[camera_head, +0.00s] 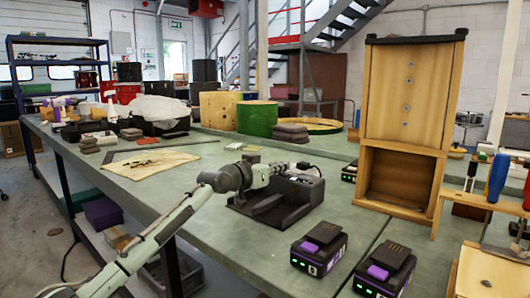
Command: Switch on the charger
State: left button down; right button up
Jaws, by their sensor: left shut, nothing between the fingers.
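A dark grey charger (282,212) sits on the green bench top near the middle of the view. It has a low base with a raised back part. My left arm reaches in from the lower left, and my left gripper (298,170) is at the upper back part of the charger, shut with nothing held. I cannot tell whether the fingertips touch the charger. The charger's switch is not clear to see, and the arm hides part of its back. My right gripper is not in view.
Black and purple batteries with green lights stand at the front right (320,248) (385,268), another (350,172) behind. A tall wooden cabinet (405,90) stands at the right. Screwdrivers (497,177) stand in a rack at the right edge.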

aim_at(282, 174)
pick_arm(q)
notch_tip(282, 174, up, 3)
jog(key=shift+d+r+p, duration=0.15)
jog(key=shift+p, duration=0.95)
jog(key=r+b+v, duration=0.1)
jog(key=r+v, duration=0.1)
jog(key=v, duration=0.7)
jog(key=shift+r, duration=0.15)
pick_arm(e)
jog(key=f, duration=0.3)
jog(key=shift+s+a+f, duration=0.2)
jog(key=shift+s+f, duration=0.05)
pick_arm(q)
jog(key=shift+s, duration=0.1)
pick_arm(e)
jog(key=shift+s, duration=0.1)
